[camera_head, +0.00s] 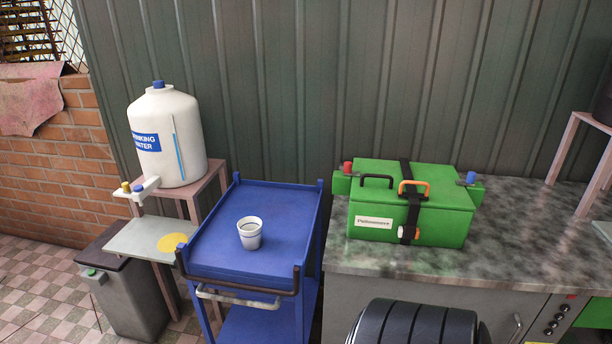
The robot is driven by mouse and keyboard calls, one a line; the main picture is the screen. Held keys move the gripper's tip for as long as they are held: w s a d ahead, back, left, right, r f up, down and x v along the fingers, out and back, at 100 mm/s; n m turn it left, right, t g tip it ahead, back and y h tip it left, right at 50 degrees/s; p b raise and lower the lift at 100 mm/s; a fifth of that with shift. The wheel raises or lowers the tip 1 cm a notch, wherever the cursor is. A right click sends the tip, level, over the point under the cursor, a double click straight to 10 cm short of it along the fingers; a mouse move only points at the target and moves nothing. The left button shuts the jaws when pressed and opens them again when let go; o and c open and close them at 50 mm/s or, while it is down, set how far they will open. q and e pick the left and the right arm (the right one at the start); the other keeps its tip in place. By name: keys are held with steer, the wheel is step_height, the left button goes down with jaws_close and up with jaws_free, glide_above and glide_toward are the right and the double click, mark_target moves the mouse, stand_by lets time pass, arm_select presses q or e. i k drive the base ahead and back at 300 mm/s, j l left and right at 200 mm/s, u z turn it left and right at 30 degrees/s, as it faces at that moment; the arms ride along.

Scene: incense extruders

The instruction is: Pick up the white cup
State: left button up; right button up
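The white cup (250,233) stands upright on the top tray of a blue cart (290,204), a little left of the tray's middle and towards its front. Its open rim faces up, and nothing touches it from the sides. The cart's tray has a raised rim and corner posts. Neither of my grippers is in the head view.
A white water dispenser (169,137) stands on a stand left of the cart. A green box (411,206) sits on the stone counter (502,241) at right. A dark ribbed rounded object (416,322) is at the bottom. The cart's tray is otherwise clear.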

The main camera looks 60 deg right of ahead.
mark_target(250, 228)
steer(key=z, duration=1.6)
